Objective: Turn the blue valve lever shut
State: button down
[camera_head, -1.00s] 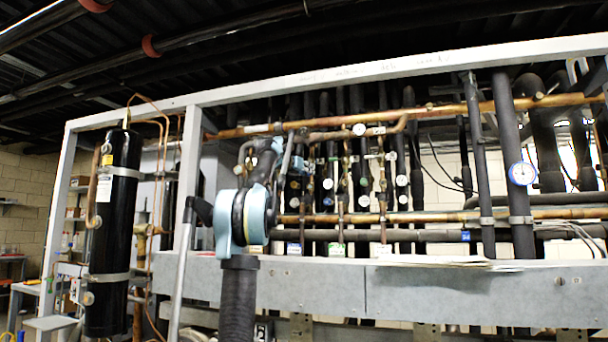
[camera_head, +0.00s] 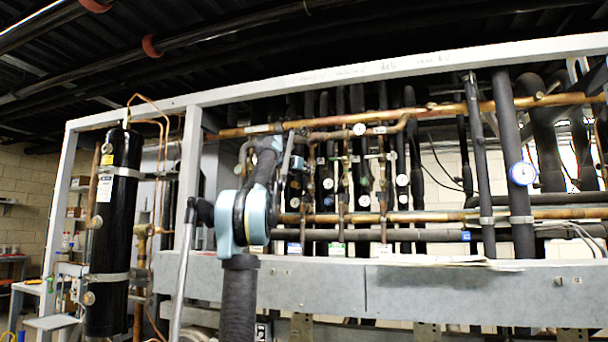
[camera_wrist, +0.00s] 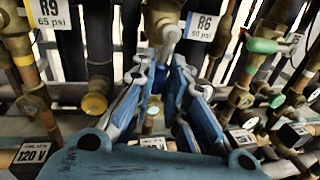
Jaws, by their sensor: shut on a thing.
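In the wrist view my gripper (camera_wrist: 160,66) reaches in between pipes, its two blue-padded fingers on either side of a small blue valve lever (camera_wrist: 158,80). The fingers are closed in on the lever, and most of it is hidden between them. In the head view my own arm blocks the sight of the lever and the fingertips, so the lever's exact angle cannot be told.
A green lever (camera_wrist: 262,46) on a brass valve is to the right, a yellow-brown cap (camera_wrist: 94,103) to the left. An R9 tag (camera_wrist: 48,12) and an R6 tag (camera_wrist: 202,26) hang nearby. Pipes crowd both sides. A grey beam (camera_head: 420,285) crosses the rack's front.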

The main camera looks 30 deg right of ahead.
jog(key=shift+w+a+r+m+y, duration=0.2)
jog(key=shift+w+a+m+y, duration=0.1)
jog(key=shift+m, duration=0.65)
jog(key=shift+w+a+r+m+y, duration=0.2)
jog(key=shift+w+m+y, duration=0.05)
jog(key=shift+m, duration=0.75)
jog(key=shift+w+a+r+m+y, duration=0.2)
jog(key=shift+w+a+m+y, duration=0.1)
jog(key=shift+m, duration=0.65)
jog(key=c, duration=1.6)
grip_release()
jog(key=v, duration=1.2)
jog(key=shift+f, duration=0.2)
